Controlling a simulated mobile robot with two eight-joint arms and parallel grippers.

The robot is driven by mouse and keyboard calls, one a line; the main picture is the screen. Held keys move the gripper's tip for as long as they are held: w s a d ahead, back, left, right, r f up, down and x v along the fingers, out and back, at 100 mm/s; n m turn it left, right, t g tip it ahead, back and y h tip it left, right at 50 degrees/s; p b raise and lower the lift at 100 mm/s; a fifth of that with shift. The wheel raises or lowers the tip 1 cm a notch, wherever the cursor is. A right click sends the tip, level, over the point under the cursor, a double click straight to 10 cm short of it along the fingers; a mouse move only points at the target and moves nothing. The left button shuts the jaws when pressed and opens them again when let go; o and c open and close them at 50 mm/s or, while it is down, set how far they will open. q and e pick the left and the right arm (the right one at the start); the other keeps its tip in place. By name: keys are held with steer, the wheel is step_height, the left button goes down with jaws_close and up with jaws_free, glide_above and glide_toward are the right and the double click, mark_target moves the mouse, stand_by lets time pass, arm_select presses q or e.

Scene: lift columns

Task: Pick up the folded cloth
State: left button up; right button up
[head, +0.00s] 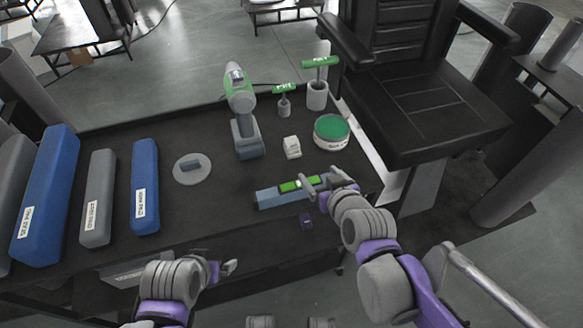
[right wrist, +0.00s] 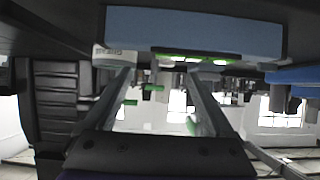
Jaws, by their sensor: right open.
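A flat blue-grey piece (head: 268,199) lies near the table's front right, with a bright green bar (head: 300,183) on top. It may be the folded cloth, but I cannot tell its material. In the right wrist view a blue slab (right wrist: 195,30) and a green strip (right wrist: 190,58) fill the top, just beyond the fingers. My right gripper (head: 314,191) is open, with its fingers at the right end of the blue-grey piece; contact is unclear. In the wrist view nothing is seen held between them. My left gripper (head: 229,268) is low at the table's front edge, away from the piece; its opening is unclear.
Blue (head: 145,185) and grey (head: 98,198) columns lie on the left of the dark table (head: 200,225). A drill (head: 246,135), a grey disc (head: 191,172), a small white block (head: 292,147) and a green-lidded tub (head: 331,132) stand behind. A black chair (head: 425,105) is at right.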

mark_target(295, 150)
steer(key=shift+t, duration=0.8)
steer(key=w+a+b, duration=0.1)
steer(key=w+a+f, duration=0.1)
steer(key=w, duration=0.1)
steer(key=shift+w+a+b, duration=0.25)
steer(key=shift+a+b, duration=0.1)
steer(key=x, duration=0.4)
steer(key=shift+w+f+b, duration=0.15)
steer(key=shift+w+b, duration=0.1)
steer(key=shift+b, duration=0.15)
steer(key=x, duration=0.3)
steer(key=b+x, duration=0.1)
steer(key=x, duration=0.1)
steer(key=shift+w+a+f, duration=0.15)
steer(key=shift+w+a, duration=0.05)
steer(key=shift+a, duration=0.15)
arm_select(q)
step_height(295, 150, down, 5)
steer(key=shift+f, duration=0.2)
arm_select(e)
jaws_close()
